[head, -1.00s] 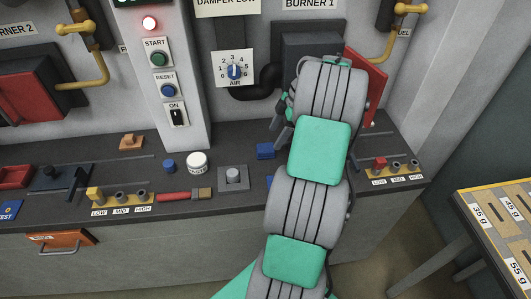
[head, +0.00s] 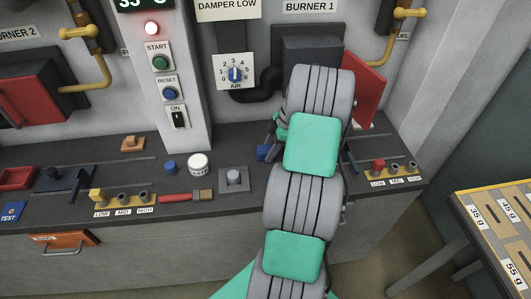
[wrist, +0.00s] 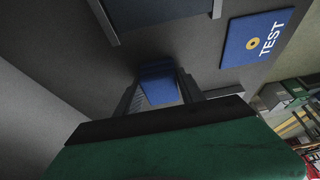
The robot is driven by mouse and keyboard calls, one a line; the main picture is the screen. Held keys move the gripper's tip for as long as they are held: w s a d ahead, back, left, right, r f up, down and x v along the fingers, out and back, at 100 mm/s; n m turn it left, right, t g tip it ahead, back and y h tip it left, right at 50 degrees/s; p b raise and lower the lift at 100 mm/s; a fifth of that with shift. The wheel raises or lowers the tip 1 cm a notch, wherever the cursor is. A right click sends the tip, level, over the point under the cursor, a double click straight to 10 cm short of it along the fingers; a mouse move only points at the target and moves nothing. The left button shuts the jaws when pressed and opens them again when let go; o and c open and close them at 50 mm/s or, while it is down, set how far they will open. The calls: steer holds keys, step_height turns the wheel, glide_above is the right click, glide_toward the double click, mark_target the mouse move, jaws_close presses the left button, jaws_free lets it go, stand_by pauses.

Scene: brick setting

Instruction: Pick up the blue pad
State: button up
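The blue pad (head: 263,153) is a small blue block on the dark console top in the head view, partly hidden by my gripper (head: 273,148). In the wrist view the blue pad (wrist: 158,78) lies between the two dark fingers of my gripper (wrist: 158,90). The fingers are apart, one on each side of it. I cannot tell whether they touch it. The pad appears to rest on the console.
A flat blue TEST plate (wrist: 254,38) lies near the pad in the wrist view. A grey block with a knob (head: 233,179) stands left of my arm. A white jar (head: 198,163) and a red-handled brush (head: 186,196) are farther left. The panel wall rises behind.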

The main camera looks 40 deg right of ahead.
mark_target(266, 149)
steer(key=c, duration=0.8)
steer(key=shift+r, duration=0.1)
steer(key=shift+r, duration=0.2)
step_height(266, 149, up, 3)
steer(key=shift+f+b, duration=0.15)
steer(key=shift+b, duration=0.65)
steer(key=s+a+r+b, duration=0.1)
steer(key=s+r, duration=0.2)
steer(key=s, duration=0.1)
steer(key=s+a+r, duration=0.1)
steer(key=s+r, duration=0.2)
steer(key=s, duration=0.2)
steer(key=s+a+r+b, duration=0.1)
steer(key=s+r, duration=0.2)
steer(key=s, duration=0.1)
steer(key=shift+s+r+b, duration=0.3)
steer(key=shift+s+r, duration=0.05)
steer(key=shift+r, duration=0.05)
steer(key=shift+d, duration=0.1)
